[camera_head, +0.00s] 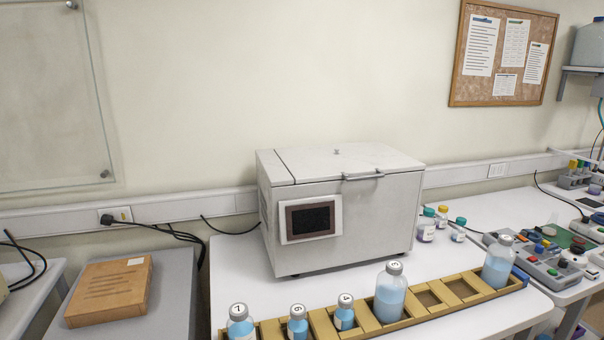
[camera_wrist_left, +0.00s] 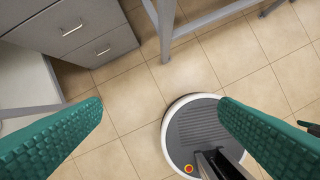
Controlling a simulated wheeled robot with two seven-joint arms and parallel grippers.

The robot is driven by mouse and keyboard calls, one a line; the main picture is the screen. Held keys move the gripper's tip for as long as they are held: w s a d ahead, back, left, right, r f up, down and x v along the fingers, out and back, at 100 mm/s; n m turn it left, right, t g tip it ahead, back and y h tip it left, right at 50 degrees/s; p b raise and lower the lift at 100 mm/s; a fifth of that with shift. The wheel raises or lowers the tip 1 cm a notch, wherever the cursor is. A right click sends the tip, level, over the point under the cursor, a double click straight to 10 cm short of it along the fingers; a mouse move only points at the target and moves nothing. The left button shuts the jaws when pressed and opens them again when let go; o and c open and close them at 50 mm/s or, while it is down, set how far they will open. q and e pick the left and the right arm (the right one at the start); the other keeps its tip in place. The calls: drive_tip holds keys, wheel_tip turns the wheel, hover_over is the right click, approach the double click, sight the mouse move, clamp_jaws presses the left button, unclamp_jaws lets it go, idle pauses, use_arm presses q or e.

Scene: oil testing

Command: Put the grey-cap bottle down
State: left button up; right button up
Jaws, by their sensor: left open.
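Several grey-cap bottles of blue liquid stand upright in a wooden rack (camera_head: 440,308) along the front of the white table. Two are large, one at the right end (camera_head: 498,265) and one right of the middle (camera_head: 390,297). Smaller ones stand toward the left (camera_head: 345,318), (camera_head: 298,328), and one is partly cut off by the frame's bottom edge (camera_head: 240,326). Their caps bear number labels. My left gripper (camera_wrist_left: 160,105) is open and empty in the left wrist view, over the tiled floor, with no bottle between its green fingers. Neither gripper shows in the head view.
A white box-shaped machine (camera_head: 340,205) with a dark screen stands behind the rack. Small bottles with green and yellow caps (camera_head: 442,217) stand to its right. The left wrist view shows a drawer cabinet (camera_wrist_left: 75,35).

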use_arm(q)
drive_tip(key=s+f+g+b, duration=0.1)
drive_tip(key=s+f, duration=0.2)
drive_tip(key=f, duration=0.7)
drive_tip(key=s+a+f+b, duration=0.1)
drive_tip(key=s+f, duration=0.3)
drive_tip(key=f, duration=0.6)
drive_tip(key=s+f+g+b, duration=0.1)
drive_tip(key=s+f, duration=0.2)
drive_tip(key=f, duration=0.7)
drive_tip(key=s+a+f, duration=0.2)
drive_tip(key=s+f, duration=0.4)
drive_tip(key=s, duration=0.3)
drive_tip(key=shift+s, duration=0.2)
drive_tip(key=shift+a+f, duration=0.1)
